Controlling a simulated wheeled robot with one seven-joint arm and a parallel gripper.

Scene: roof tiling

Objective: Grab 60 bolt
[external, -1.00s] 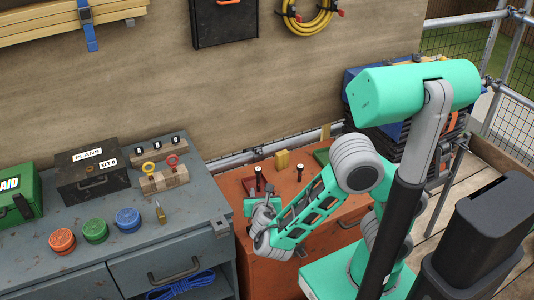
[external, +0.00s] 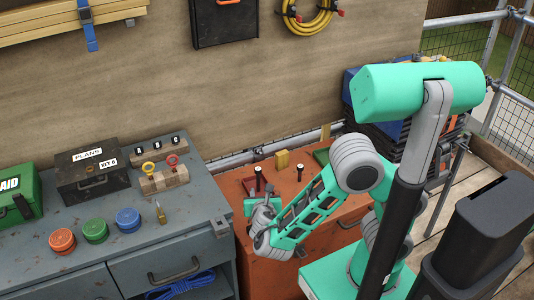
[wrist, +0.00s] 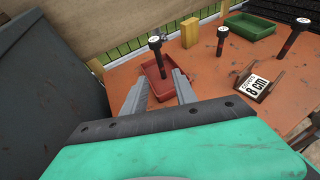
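In the wrist view, a dark bolt (wrist: 156,46) with a round white label on its head stands upright at the red tray (wrist: 146,70). A second bolt (wrist: 221,42) and a third bolt (wrist: 291,37), also white-topped, stand farther right. The numbers on the heads are too small to read. My gripper (wrist: 160,76) is open, and its two grey fingers point towards the first bolt, which shows in the gap between them. Touch cannot be told. In the external view my gripper (external: 257,207) is low over the orange chest.
A brown frame with a white card (wrist: 258,86) reading "8 cm" lies on the orange top (wrist: 215,80). A yellow block (wrist: 190,32) and a green tray (wrist: 248,26) are behind. The grey workbench (external: 190,215) stands to the left in the external view.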

